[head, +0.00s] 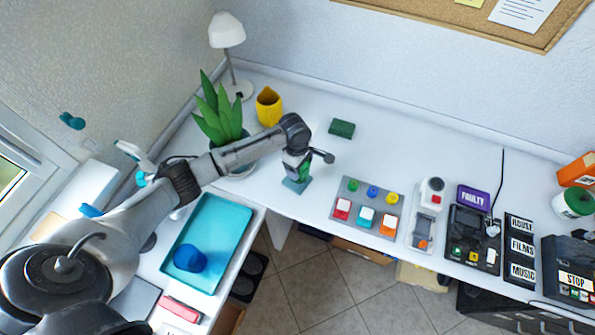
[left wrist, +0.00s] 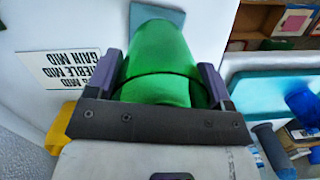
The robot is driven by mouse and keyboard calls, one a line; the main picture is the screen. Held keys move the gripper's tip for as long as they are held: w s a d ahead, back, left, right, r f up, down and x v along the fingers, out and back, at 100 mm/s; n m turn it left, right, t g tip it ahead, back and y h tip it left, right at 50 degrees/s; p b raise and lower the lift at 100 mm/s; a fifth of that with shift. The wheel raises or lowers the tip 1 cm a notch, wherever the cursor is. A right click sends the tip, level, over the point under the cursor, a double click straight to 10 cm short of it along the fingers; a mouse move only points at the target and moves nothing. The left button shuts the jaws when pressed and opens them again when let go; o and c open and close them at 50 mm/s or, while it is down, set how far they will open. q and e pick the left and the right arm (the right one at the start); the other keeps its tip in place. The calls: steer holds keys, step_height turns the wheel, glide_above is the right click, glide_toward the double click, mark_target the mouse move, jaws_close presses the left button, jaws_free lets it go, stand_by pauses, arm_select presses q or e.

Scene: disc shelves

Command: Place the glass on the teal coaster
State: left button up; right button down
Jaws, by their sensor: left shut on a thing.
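My left gripper (head: 297,160) is shut on the green glass (left wrist: 160,62), with one finger on each side of it in the left wrist view. In the head view only a sliver of the glass (head: 306,172) shows below the gripper. The teal coaster (head: 297,186) lies on the white desk directly under the glass. In the left wrist view part of the coaster (left wrist: 172,16) shows past the far end of the glass. I cannot tell whether the glass touches the coaster. My right gripper is not in view.
A potted plant (head: 219,115) and a yellow cup (head: 268,106) stand behind my left arm. A dark green block (head: 342,129) lies behind the coaster. A grey button panel (head: 352,186) is to its right. A teal tray (head: 222,222) with a blue cup (head: 190,258) is at front left.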

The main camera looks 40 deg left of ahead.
arm_select(q)
steer(key=shift+w+a+f, duration=0.15)
steer(key=shift+a+f, duration=0.15)
steer(key=shift+a, duration=0.25)
step_height(320, 180, down, 4)
steer(key=shift+r+b, duration=0.15)
steer(key=shift+b, duration=0.5)
steer(key=shift+f, duration=0.2)
steer(key=o, duration=1.1)
steer(key=shift+r, duration=0.1)
